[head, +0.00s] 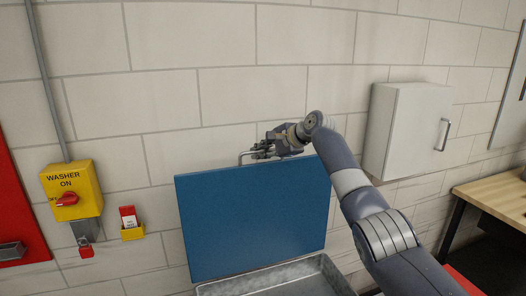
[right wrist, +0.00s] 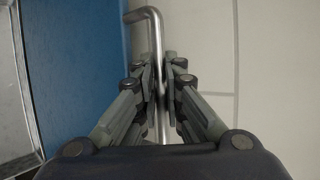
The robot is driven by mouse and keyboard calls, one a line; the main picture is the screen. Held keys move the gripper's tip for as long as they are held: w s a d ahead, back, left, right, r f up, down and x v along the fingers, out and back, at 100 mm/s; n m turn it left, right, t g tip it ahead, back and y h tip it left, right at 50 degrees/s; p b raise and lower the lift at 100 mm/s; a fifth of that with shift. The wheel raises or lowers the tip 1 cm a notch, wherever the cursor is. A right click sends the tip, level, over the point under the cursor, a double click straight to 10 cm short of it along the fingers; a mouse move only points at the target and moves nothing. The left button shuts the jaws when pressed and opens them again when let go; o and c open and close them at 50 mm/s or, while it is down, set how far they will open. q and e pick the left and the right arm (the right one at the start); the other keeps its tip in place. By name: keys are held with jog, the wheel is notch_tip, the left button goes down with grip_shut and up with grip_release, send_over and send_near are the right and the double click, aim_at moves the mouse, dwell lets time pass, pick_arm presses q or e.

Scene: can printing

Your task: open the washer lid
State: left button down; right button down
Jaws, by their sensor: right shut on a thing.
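The washer lid (head: 255,220) is a blue panel standing raised, close to upright, against the wall in the head view. It also shows at the left of the right wrist view (right wrist: 80,65). A metal bar handle (right wrist: 153,30) runs along the lid's upper edge; its bent end shows at the left of the gripper in the head view (head: 242,157). My right gripper (head: 264,150) is at the lid's top edge, shut on the handle, with the bar between its fingers (right wrist: 160,85). Below the lid is the grey metal washer basin (head: 275,280). My left gripper is not in view.
A yellow washer switch box (head: 72,190) and a small yellow tag holder (head: 131,229) are on the wall at left. A white wall cabinet (head: 405,130) hangs right of my right arm. A wooden table (head: 495,190) stands at far right.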

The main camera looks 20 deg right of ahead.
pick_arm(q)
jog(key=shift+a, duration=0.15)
pick_arm(e)
jog(key=shift+s+f, duration=0.1)
jog(key=shift+f, duration=0.05)
jog(key=c, duration=1.7)
grip_release()
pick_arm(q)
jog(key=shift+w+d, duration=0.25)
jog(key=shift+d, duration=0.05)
pick_arm(e)
jog(key=v, duration=1.2)
